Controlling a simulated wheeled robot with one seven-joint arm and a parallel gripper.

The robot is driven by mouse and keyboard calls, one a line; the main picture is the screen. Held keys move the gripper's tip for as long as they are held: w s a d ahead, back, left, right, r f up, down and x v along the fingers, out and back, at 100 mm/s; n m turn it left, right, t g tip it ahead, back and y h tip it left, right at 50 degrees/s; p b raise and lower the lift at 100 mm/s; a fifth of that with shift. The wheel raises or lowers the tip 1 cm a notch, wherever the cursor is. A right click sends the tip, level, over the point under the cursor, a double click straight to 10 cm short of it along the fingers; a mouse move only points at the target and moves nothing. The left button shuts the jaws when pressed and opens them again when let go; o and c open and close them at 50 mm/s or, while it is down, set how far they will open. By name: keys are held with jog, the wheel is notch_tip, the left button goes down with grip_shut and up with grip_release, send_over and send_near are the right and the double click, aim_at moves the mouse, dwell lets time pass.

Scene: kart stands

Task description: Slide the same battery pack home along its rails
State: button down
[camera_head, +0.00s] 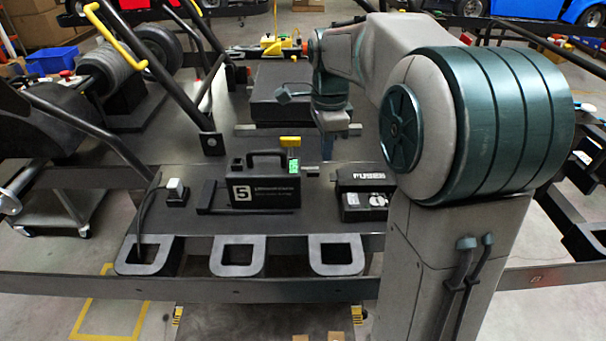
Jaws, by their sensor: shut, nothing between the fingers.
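The battery pack (265,191) is a black box with a white "5" label and a carrying handle on top. It stands upright on the kart's dark floor tray (320,227). A dark rail (228,210) runs along its lower left side. How far it sits along the rails cannot be told from this view. My gripper (326,150) points down behind and to the right of the pack, apart from it. It is shut and empty; its fingertips are small and partly hard to make out.
A yellow-topped post (290,141) with a green light stands at the pack's right end. A fuse box (363,192) is further right. A plug with a cable (175,192) stands left. Slanted black frame tubes (178,85) rise at left. A dark flat box (287,100) lies behind.

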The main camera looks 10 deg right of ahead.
aim_at(283, 178)
jog(key=f, duration=0.3)
jog(key=w+f+m+b, duration=0.1)
jog(key=f, duration=0.3)
jog(key=w+f+m, duration=0.1)
jog(key=f, duration=0.3)
jog(key=shift+w+d, duration=0.1)
jog(key=shift+d, duration=0.1)
jog(key=a, duration=0.2)
jog(key=shift+w+a+r, duration=0.25)
jog(key=shift+a, duration=0.1)
jog(key=shift+w+a, duration=0.1)
jog(key=shift+a, duration=0.45)
jog(key=shift+w+a+p, duration=0.1)
jog(key=shift+w+a, duration=0.1)
jog(key=shift+a, duration=0.7)
jog(key=shift+w+a+p, duration=0.15)
jog(key=shift+a, duration=0.8)
jog(key=shift+w+a+p, duration=0.1)
jog(key=shift+w+a, duration=0.1)
jog(key=shift+a, duration=0.7)
jog(key=shift+a, duration=0.1)
